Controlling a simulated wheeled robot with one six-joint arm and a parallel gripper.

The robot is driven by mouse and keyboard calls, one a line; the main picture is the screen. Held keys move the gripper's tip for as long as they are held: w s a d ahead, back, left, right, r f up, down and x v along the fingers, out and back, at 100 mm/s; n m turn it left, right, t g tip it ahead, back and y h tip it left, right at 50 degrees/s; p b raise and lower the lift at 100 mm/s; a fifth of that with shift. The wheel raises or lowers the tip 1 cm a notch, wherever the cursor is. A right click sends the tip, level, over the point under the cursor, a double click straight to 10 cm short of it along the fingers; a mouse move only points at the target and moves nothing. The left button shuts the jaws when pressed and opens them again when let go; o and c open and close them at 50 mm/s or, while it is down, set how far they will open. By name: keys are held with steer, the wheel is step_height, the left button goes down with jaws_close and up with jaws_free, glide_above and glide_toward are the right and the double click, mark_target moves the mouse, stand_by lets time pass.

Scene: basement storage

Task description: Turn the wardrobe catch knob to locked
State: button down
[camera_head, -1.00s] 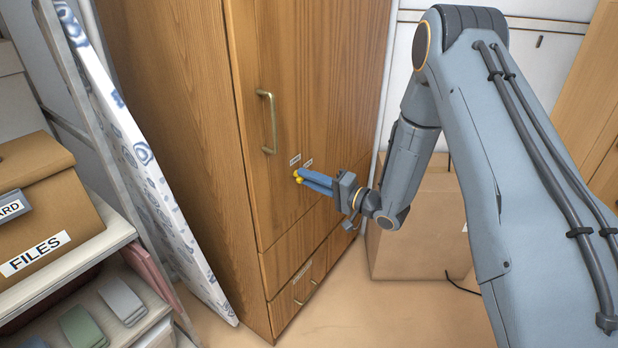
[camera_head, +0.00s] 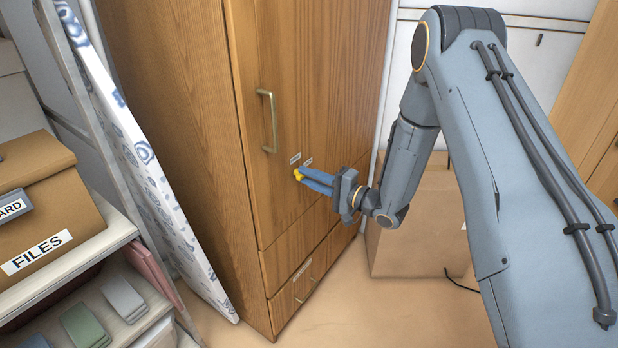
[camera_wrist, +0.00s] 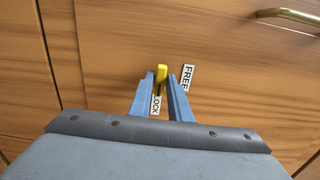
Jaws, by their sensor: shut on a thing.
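The tall wooden wardrobe (camera_head: 180,120) stands in the middle of the head view. Its small yellow catch knob (camera_head: 298,174) sits on the door, below the brass handle (camera_head: 269,122). My gripper (camera_head: 301,176) reaches the knob from the right, its blue fingers shut on it. In the wrist view the knob (camera_wrist: 161,75) shows between the fingertips (camera_wrist: 161,80), its long side nearly upright in the picture. The FREE label (camera_wrist: 187,77) is right of the fingers. The LOCK label (camera_wrist: 155,105) lies below the knob, partly hidden by a finger. The knob's pointing end is unclear.
A cardboard box (camera_head: 425,235) stands on the floor behind my arm. A patterned white panel (camera_head: 150,165) leans left of the wardrobe. A shelf with a FILES box (camera_head: 45,215) is at the far left. Floor in front of the wardrobe is clear.

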steer(key=c, duration=1.8)
jaws_free()
steer(key=shift+o, duration=0.2)
steer(key=b+v, duration=0.1)
steer(key=v, duration=0.7)
steer(key=shift+w, duration=0.1)
steer(key=w+d+n+h, duration=0.2)
steer(key=w+d+h, duration=0.1)
steer(key=d+h, duration=0.4)
steer(key=s+d+r+n+g+h, duration=0.1)
steer(key=s+d+n+g+h, duration=0.1)
steer(key=s+d+h, duration=0.35)
steer(key=s+r+n+g+h, duration=0.2)
steer(key=s+g, duration=0.6)
steer(key=s, duration=1.7)
steer(key=shift+s+d+r+n, duration=0.25)
steer(key=shift+r+n, duration=0.35)
steer(key=shift+r, duration=0.3)
